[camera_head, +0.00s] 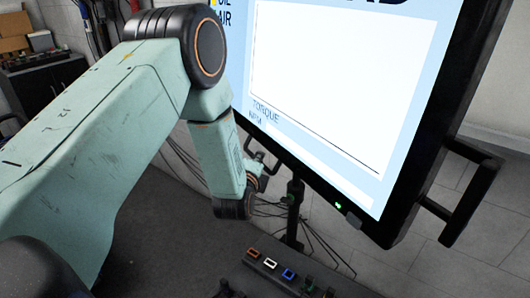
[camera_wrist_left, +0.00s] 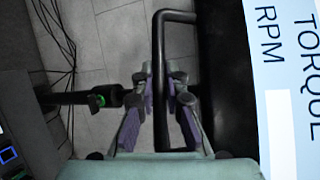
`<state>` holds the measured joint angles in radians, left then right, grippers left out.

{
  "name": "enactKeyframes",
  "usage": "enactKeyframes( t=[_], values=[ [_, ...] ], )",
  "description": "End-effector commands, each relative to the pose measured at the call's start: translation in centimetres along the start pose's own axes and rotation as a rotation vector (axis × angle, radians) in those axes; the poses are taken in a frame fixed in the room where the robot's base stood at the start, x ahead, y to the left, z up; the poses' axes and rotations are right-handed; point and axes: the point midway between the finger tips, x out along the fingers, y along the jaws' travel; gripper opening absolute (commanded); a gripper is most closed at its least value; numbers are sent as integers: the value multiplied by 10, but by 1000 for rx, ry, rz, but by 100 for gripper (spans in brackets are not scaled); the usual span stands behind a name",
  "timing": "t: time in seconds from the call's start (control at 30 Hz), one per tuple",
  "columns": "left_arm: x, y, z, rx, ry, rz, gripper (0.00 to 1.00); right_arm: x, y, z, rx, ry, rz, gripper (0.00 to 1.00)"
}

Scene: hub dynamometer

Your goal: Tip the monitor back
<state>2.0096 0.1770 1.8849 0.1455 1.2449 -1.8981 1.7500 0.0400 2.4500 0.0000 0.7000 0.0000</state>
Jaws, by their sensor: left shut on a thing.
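The monitor (camera_head: 437,110) has a black frame and a bright screen reading TORQUE, and it stands tilted in the head view. In the left wrist view the monitor's edge (camera_wrist_left: 226,70) runs down the right side. A black bar handle (camera_wrist_left: 159,60) sticks out from that edge. My left gripper (camera_wrist_left: 160,88) is shut on this handle, with one finger on each side of the bar. In the head view my left gripper (camera_head: 257,178) is at the monitor's lower left, partly hidden by its own arm. My right gripper is not in view.
A second black handle (camera_head: 470,195) juts from the monitor's right side. A dark stand post (camera_head: 294,210) and loose cables are below the monitor. Coloured switches (camera_head: 270,263) line the console at the bottom. A dark cabinet (camera_head: 45,78) stands at the far left.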

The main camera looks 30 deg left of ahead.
Motion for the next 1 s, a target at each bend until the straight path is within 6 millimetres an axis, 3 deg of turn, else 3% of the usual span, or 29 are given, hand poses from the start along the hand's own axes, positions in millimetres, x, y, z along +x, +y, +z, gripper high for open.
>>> enactKeyframes(
  t=[0.2, 0.57, 0.6, 0.8, 0.87, 1.0],
  values=[
    [-7, -3, 11, 19, -11, 19, 0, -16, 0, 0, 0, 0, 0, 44],
    [-8, -1, 12, 22, -12, 21, 0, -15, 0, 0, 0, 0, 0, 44],
    [-8, -1, 12, 22, -12, 21, 13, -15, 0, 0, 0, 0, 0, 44],
    [-8, -1, 11, 24, -7, 23, 30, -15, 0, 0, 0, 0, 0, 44],
    [-8, -1, 10, 24, -6, 24, 36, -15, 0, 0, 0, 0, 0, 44],
    [-8, 0, 10, 25, -4, 24, 36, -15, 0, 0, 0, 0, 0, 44]
  ],
)
